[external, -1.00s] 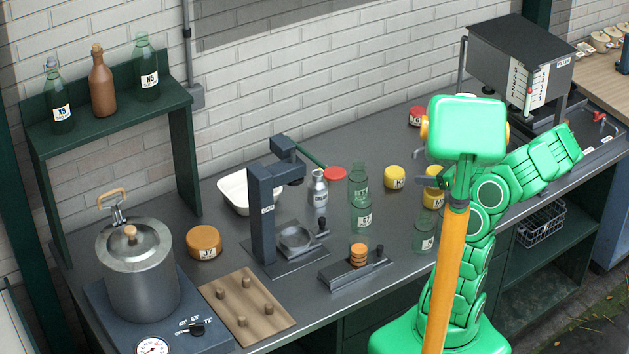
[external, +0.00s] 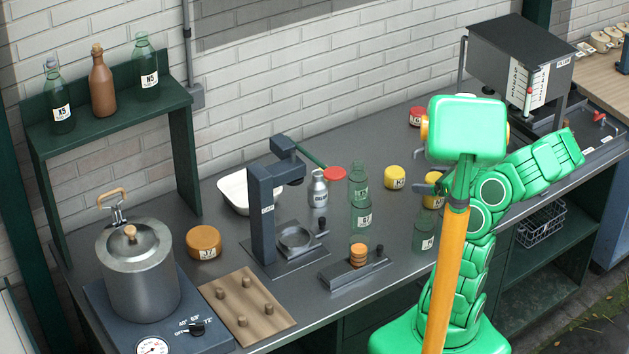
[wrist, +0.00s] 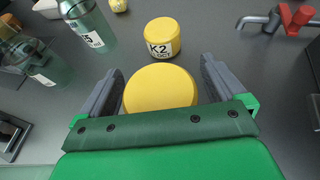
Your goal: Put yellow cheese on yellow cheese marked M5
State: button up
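In the wrist view a plain yellow cheese (wrist: 160,88) lies between the two fingers of my gripper (wrist: 160,80), which look shut on its sides. Its label is hidden. In the external view my gripper (external: 433,184) is partly behind my arm, with the held cheese directly above another yellow cheese (external: 433,202). The lower cheese's mark is too small to read. Whether the two touch, I cannot tell. A yellow cheese marked K2 (wrist: 162,37) stands apart, just ahead in the wrist view; a separate yellow cheese (external: 394,177) stands left of my gripper in the external view.
Green glass bottles (external: 361,214) (external: 424,234) stand close on the left. A press (external: 263,215), a small holder with stacked orange discs (external: 358,255) and a red cheese (external: 416,116) are also on the bench. A tap with a red handle (wrist: 295,18) is at the wrist view's upper right.

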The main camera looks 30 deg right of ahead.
jog(key=shift+s+r, duration=0.1)
jog(key=shift+r, duration=0.05)
jog(key=shift+s+d+r, duration=0.15)
jog(key=shift+s, duration=0.15)
jog(key=v, duration=1.1)
dwell(0.4)
jog(key=shift+s, duration=0.1)
dwell(1.2)
dwell(0.6)
